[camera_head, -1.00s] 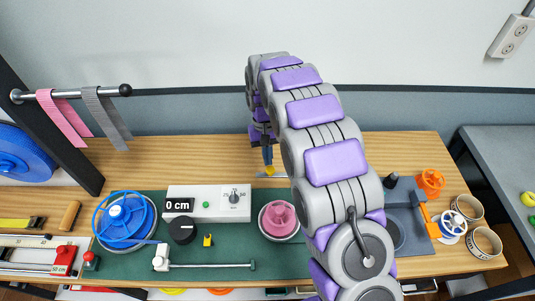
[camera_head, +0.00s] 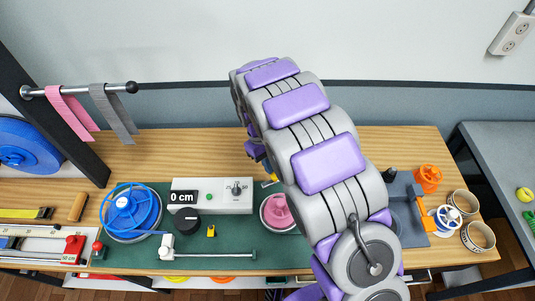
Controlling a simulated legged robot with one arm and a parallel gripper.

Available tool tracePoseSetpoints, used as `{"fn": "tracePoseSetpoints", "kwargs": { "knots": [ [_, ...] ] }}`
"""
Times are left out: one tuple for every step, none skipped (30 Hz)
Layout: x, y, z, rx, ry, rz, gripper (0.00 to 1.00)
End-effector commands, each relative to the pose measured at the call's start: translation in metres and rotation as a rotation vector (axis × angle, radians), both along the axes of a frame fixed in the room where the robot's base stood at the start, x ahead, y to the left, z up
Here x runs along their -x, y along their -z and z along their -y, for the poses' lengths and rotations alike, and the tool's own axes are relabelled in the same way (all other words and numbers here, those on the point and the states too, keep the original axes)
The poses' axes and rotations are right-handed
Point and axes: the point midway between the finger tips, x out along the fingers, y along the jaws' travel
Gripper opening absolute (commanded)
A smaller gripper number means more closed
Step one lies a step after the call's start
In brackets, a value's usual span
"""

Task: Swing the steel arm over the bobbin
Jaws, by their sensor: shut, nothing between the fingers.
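The steel arm (camera_head: 215,251) is a thin rod on a white pivot block (camera_head: 166,247). It lies along the front of the green mat and points right, ending in a small upright tip. The pink bobbin (camera_head: 279,211) sits on a pale round plate behind and right of that tip; my arm covers part of its right side. The rod is apart from the bobbin. My gripper (camera_head: 271,181) is mostly hidden behind my arm. Only a small yellow tip shows, behind the bobbin, shut and apart from the steel arm.
A grey box reading 0 cm (camera_head: 211,196) and a black knob (camera_head: 188,223) stand left of the bobbin. A blue reel (camera_head: 131,209) is farther left. An orange spool (camera_head: 428,178) and tape rolls (camera_head: 478,236) are at right. The back of the bench is mostly clear.

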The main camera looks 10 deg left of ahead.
Motion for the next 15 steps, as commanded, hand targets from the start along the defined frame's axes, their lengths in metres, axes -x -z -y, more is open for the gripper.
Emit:
{"fn": "tracePoseSetpoints", "kwargs": {
  "knots": [
    [0.006,-0.002,0.003,0.004,-0.043,-0.004,0.00],
    [0.008,-0.002,0.005,0.004,-0.071,-0.004,0.00],
    [0.012,-0.002,0.007,0.004,-0.109,-0.003,0.00],
    [0.015,-0.001,0.008,0.005,-0.136,-0.004,0.00],
    [0.018,-0.001,0.010,0.005,-0.163,-0.006,0.00],
    [0.020,-0.001,0.012,0.004,-0.198,-0.006,0.00],
    [0.022,-0.001,0.013,0.003,-0.222,-0.004,0.00],
    [0.023,-0.001,0.015,0.002,-0.247,-0.003,0.00],
    [0.026,-0.001,0.018,0.004,-0.279,-0.005,0.00],
    [0.029,-0.001,0.020,0.004,-0.300,-0.006,0.00],
    [0.030,-0.001,0.021,0.004,-0.323,-0.005,0.00],
    [0.031,-0.001,0.022,0.002,-0.349,-0.003,0.00],
    [0.032,-0.001,0.023,0.000,-0.369,-0.001,0.00],
    [0.034,-0.001,0.025,0.000,-0.387,-0.002,0.00],
    [0.036,-0.001,0.027,0.002,-0.410,-0.004,0.00]
  ]
}}
